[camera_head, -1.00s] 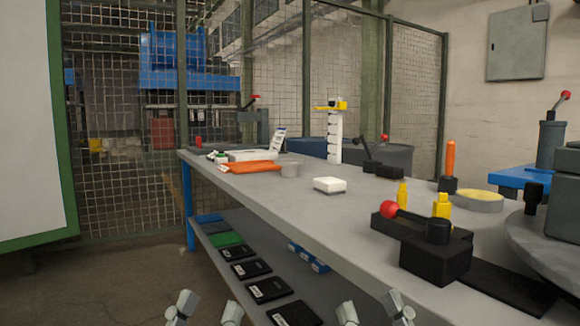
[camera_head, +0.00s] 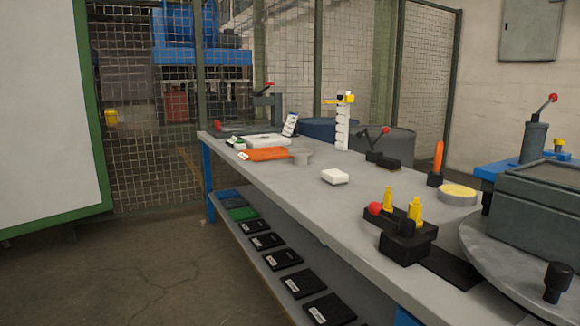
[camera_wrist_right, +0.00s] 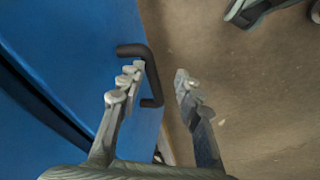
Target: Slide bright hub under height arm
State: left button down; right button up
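The height arm (camera_head: 345,98) is a yellow arm at the top of a white upright post (camera_head: 342,128) with dark marks, standing toward the back of the grey bench. I cannot tell for sure which part is the hub. My right gripper (camera_wrist_right: 160,82) shows only in the right wrist view, open and empty. Its left finger is close to a black bar handle (camera_wrist_right: 152,70) on a blue panel. My left gripper is in neither view.
The grey bench (camera_head: 290,188) carries an orange sheet (camera_head: 263,154), a white box (camera_head: 334,177), a black fixture with yellow pegs (camera_head: 400,235), and a yellow-topped disc (camera_head: 457,193). A round turntable (camera_head: 480,255) stands at right. Black cases (camera_head: 302,283) lie on the lower shelf.

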aim_at(301, 155)
jog(key=z, duration=0.8)
jog(key=i+j+z, duration=0.1)
jog(key=j+z, duration=0.3)
jog(key=j, duration=0.15)
jog(key=j+z, duration=0.65)
jog(key=j, duration=1)
jog(key=k, duration=0.05)
